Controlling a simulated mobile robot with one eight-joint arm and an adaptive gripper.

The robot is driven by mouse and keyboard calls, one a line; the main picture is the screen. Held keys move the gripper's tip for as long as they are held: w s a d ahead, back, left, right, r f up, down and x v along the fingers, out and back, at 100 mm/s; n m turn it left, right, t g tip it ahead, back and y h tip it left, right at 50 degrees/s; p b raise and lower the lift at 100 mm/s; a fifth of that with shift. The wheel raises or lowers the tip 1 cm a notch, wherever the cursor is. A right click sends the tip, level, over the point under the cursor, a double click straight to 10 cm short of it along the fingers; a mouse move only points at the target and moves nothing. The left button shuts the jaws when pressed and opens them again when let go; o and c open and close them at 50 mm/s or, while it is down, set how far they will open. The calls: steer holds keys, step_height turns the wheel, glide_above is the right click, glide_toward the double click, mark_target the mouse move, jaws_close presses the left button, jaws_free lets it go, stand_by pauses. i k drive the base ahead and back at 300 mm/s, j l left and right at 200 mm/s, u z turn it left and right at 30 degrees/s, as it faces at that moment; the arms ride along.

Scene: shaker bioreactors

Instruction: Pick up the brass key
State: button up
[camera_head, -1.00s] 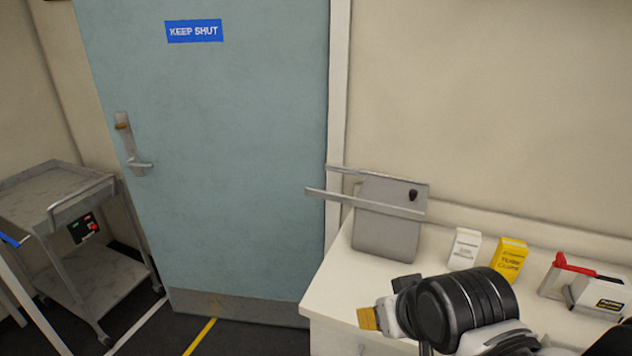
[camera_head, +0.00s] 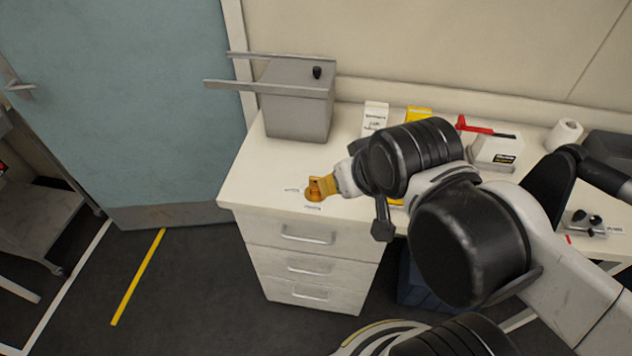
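My gripper (camera_head: 322,187) reaches in from the right, low over the left part of the white counter top. Its end is small in the view and ends in a yellow-brown piece. A rounder, orange-brass thing (camera_head: 314,195), which looks like the brass key, is right at the fingertips, at or just above the counter. I cannot tell whether the fingers touch it, or whether they are open or shut. My arm hides part of the counter behind.
The white drawer unit (camera_head: 311,264) has small printed marks on top. A grey box (camera_head: 298,115) with long metal bars stands behind. White (camera_head: 375,117) and yellow (camera_head: 418,112) cartons and a red-topped box (camera_head: 494,152) stand along the wall. A blue door (camera_head: 130,110) is at left.

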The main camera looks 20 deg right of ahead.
mark_target(313, 180)
steer(key=z, duration=3.5)
steer(key=u, duration=3.5)
steer(key=j+z, duration=0.4)
steer(key=i+j, duration=0.05)
steer(key=j, duration=0.05)
